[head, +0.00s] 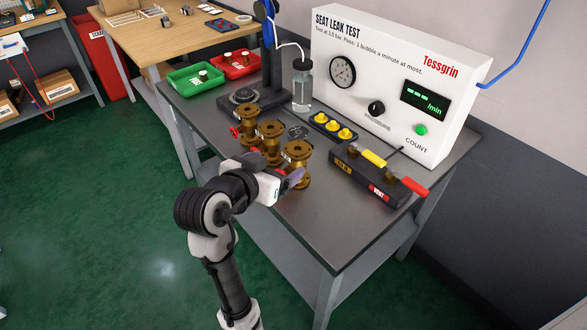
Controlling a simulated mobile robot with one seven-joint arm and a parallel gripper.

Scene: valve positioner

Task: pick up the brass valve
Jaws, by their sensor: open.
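Three brass valves with round flanges stand in a diagonal row on the dark bench. The far one (247,122) is at the left with a red part beside it, the middle one (269,141) is partly covered by the near one, and the near one (298,160) is closest to me. My gripper (293,178) is open at the near valve's lower front side. Its fingers overlap that valve in the picture. I cannot tell whether they touch it or stand around it. My gripper hides part of the near valve's base.
Behind the valves stand a white seat leak test box (385,75), a yellow-capped block (333,127) and a manifold with yellow and red levers (370,175). Green (196,80) and red (236,65) trays sit at the back left. The bench's front right (330,235) is clear.

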